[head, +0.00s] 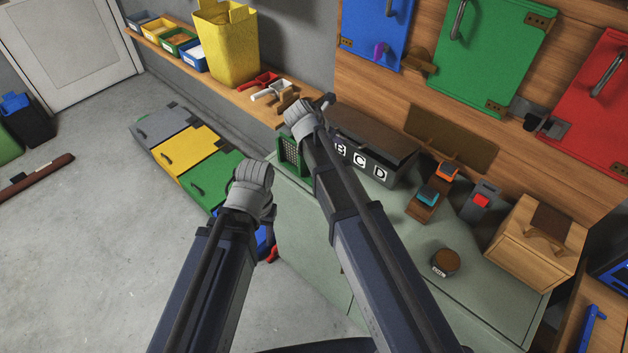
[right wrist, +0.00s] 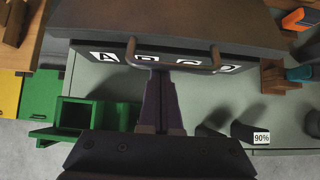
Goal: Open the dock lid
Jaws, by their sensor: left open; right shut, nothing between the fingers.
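The dock is a dark box (head: 399,166) with white letter labels on its front, standing on the grey-green bench. Its brown lid (head: 375,128) lies flat over the top and looks closed. In the right wrist view the lid (right wrist: 165,22) has a brown bar handle (right wrist: 215,60) along its front edge. My right gripper (right wrist: 160,76) is shut and empty, its fingertips right at the handle's bar; I cannot tell whether they touch. In the head view my right arm covers the dock's left end. My left gripper (head: 267,243) is open, mostly hidden, low beside the bench's left end.
A green basket (head: 291,155) is close left of the dock. A yellow bin (head: 228,42) is on the shelf behind.

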